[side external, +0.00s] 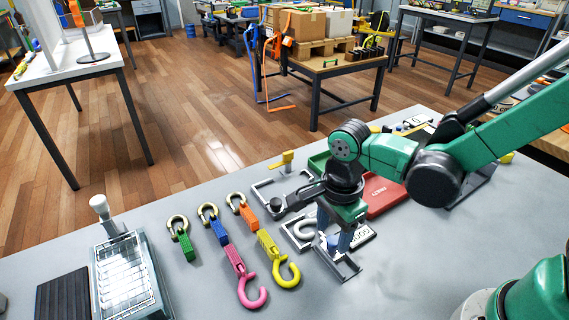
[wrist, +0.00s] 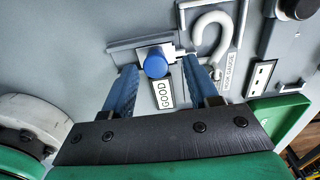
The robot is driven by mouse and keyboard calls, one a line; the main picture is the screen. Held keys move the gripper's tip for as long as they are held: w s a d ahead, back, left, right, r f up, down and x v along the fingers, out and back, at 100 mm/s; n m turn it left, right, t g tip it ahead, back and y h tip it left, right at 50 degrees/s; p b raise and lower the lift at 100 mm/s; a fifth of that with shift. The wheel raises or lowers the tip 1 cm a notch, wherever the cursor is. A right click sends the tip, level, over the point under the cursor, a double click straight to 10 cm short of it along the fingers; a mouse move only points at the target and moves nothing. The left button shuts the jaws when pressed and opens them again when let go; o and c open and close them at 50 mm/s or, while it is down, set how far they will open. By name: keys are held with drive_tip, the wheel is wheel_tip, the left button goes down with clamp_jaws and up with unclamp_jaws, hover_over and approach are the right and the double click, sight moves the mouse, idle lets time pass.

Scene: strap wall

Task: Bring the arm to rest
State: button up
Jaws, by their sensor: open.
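My green arm reaches in from the right in the side view, with my gripper (side external: 335,240) pointing down over the work table (side external: 200,290). In the wrist view my gripper (wrist: 160,72) has its two blue fingers apart. A round blue knob (wrist: 155,65) on a grey holder shows between the fingertips, beside a "GOOD" label (wrist: 162,94). The fingers do not visibly touch the knob. How far above the holder they are, I cannot tell.
A white hook gauge (wrist: 212,35) lies beside the holder. Pink (side external: 242,277) and yellow (side external: 279,262) hooks with straps lie to the left. A red tray (side external: 384,195) and a green tray (side external: 318,164) are close behind. A metal fixture (side external: 128,275) stands at far left.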

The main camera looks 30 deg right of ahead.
drive_tip(key=shift+r, duration=1.9)
drive_tip(key=c, duration=0.3)
drive_tip(key=shift+r, duration=0.4)
drive_tip(key=c, duration=0.3)
wheel_tip(320, 180, up, 5)
drive_tip(key=shift+r, duration=0.1)
drive_tip(key=shift+c, duration=0.2)
